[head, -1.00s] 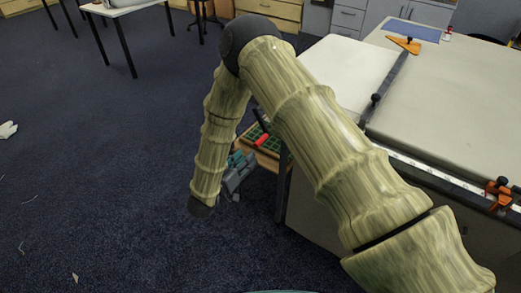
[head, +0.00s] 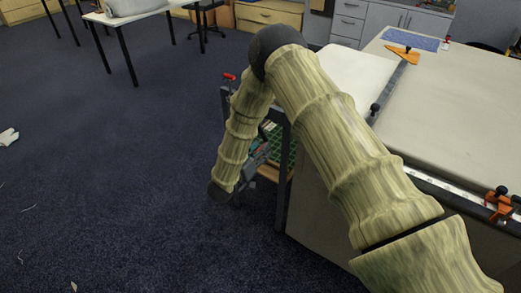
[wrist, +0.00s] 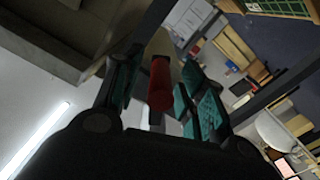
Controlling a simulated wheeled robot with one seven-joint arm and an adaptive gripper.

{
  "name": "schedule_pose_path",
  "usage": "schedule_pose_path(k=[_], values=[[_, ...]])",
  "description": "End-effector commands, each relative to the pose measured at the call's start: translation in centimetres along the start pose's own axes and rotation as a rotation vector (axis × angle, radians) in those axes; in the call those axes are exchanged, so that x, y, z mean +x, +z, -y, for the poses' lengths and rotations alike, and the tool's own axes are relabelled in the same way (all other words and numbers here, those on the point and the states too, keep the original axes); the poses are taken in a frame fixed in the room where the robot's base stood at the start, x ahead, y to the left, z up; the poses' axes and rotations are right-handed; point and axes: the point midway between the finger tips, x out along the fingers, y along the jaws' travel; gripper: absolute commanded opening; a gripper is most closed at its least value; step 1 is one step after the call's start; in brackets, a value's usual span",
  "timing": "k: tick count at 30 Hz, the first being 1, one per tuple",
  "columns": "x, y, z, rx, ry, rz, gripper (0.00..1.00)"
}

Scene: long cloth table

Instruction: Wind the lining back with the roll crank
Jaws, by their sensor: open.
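The crank's red grip (head: 229,77) shows in the head view beyond my arm, off the table's left end. My gripper (wrist: 162,90) is open; I cannot tell whether either finger touches the grip. In the head view my gripper (head: 258,158) hangs low beside the table end, partly hidden by my forearm.
The long cloth table (head: 455,115) fills the right side, with an orange clamp (head: 499,202) on its near edge. A green gridded surface (head: 272,132) sits low by the table end. Dark carpet (head: 120,190) to the left is mostly open floor.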

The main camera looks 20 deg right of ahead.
Motion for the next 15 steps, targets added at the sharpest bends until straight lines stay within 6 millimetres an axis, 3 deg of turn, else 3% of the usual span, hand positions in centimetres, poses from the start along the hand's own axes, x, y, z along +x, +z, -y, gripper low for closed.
schedule_pose_path(k=[10, 15], values=[[0.32, 0.01, 0.04, 0.000, -0.001, 0.000, 0.41], [0.30, 0.00, 0.05, 0.000, -0.001, 0.000, 0.12]])
